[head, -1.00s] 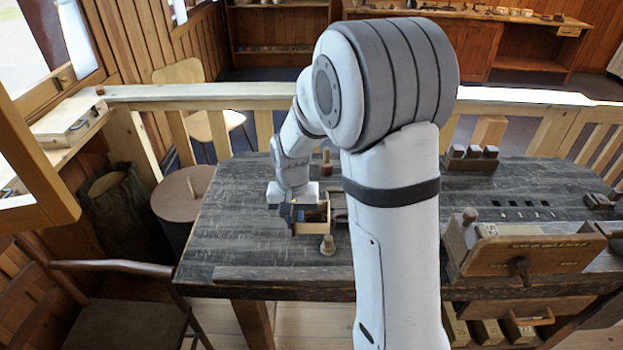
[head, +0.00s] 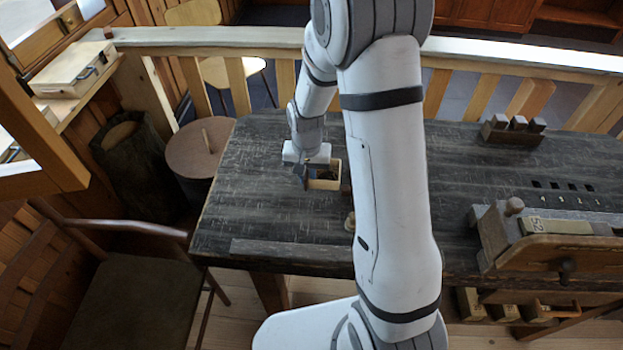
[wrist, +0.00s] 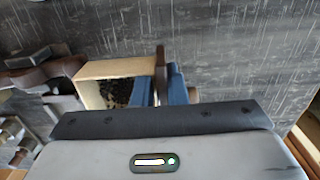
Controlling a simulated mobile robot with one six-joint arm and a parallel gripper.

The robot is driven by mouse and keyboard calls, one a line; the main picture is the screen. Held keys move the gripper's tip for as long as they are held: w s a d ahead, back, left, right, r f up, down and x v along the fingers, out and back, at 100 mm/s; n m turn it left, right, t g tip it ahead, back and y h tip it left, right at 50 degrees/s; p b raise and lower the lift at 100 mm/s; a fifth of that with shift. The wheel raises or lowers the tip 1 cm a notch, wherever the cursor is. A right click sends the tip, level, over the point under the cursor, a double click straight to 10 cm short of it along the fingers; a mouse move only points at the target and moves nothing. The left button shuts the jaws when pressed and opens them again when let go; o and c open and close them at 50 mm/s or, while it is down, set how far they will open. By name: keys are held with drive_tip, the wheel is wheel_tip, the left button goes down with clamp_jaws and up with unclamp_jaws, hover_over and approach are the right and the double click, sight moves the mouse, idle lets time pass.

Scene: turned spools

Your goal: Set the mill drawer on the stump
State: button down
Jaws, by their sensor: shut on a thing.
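The mill drawer (head: 325,184) is a small, pale, open wooden box with dark grounds inside. It is over the left part of the dark workbench; I cannot tell how high. My gripper (head: 305,176) is shut on its dark front board. In the wrist view, the blue fingers (wrist: 168,85) close on that board, and the drawer (wrist: 92,88) extends to the left. The stump (head: 135,172) is dark and rough with a paler top, standing on the floor left of the bench, its top clear.
A round drum with a wooden lid (head: 203,150) stands between stump and bench (head: 260,215). A chair (head: 125,300) is in front of the stump. A railing (head: 240,90) runs behind. A small turned piece (head: 349,222) stands near the drawer, partly behind my arm.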

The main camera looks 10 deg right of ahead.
sight(308, 183)
wheel_tip(308, 183, down, 3)
drive_tip(key=shift+r, duration=0.1)
drive_tip(key=shift+f, duration=0.2)
drive_tip(key=c, duration=1.5)
unclamp_jaws()
drive_tip(key=shift+r, duration=0.1)
drive_tip(key=shift+o, duration=0.2)
